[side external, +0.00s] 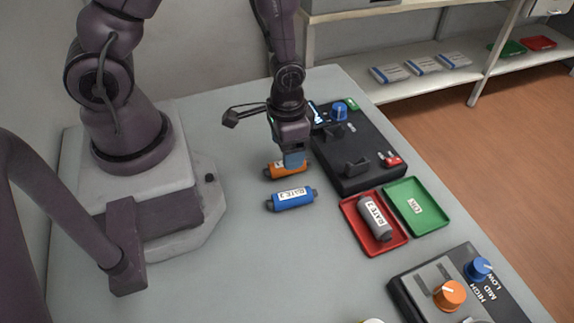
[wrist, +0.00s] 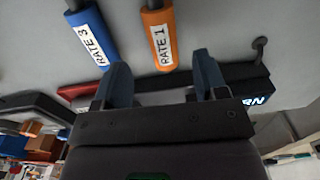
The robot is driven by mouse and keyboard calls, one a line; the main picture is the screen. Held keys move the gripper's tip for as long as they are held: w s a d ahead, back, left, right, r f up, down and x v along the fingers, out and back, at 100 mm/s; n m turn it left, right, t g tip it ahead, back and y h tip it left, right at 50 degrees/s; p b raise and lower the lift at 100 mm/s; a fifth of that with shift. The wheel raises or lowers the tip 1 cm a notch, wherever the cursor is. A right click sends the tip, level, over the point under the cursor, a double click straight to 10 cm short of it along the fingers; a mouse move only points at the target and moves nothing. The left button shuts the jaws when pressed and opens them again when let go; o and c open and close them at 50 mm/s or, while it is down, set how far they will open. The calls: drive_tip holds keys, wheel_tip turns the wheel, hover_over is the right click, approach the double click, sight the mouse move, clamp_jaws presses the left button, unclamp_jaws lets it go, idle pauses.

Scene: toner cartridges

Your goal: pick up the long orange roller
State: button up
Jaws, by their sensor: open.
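The orange roller (side external: 277,171) lies on the grey table, left of the black machine. Its right end is partly hidden behind my gripper (side external: 294,158) in the side view. In the wrist view the orange roller (wrist: 160,38) carries a white "RATE 1" label. Its near end points toward the gap between my two blue fingertips (wrist: 164,80). My gripper is open and empty, over or close to the roller's right end. I cannot tell the exact height gap.
A blue roller (side external: 291,199) labelled "RATE 3" lies close in front of the orange one. The black machine (side external: 352,143) stands to the right. A grey roller (side external: 374,218) lies in a red tray (side external: 389,246), beside an empty green tray (side external: 433,217). A control box (side external: 419,300) is at front right.

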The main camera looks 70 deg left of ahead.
sight(276, 169)
drive_tip(key=shift+a+f, duration=0.15)
drive_tip(key=shift+f, duration=2.5)
drive_tip(key=c, duration=1)
drive_tip(key=shift+c, duration=0.2)
drive_tip(key=shift+r, duration=0.1)
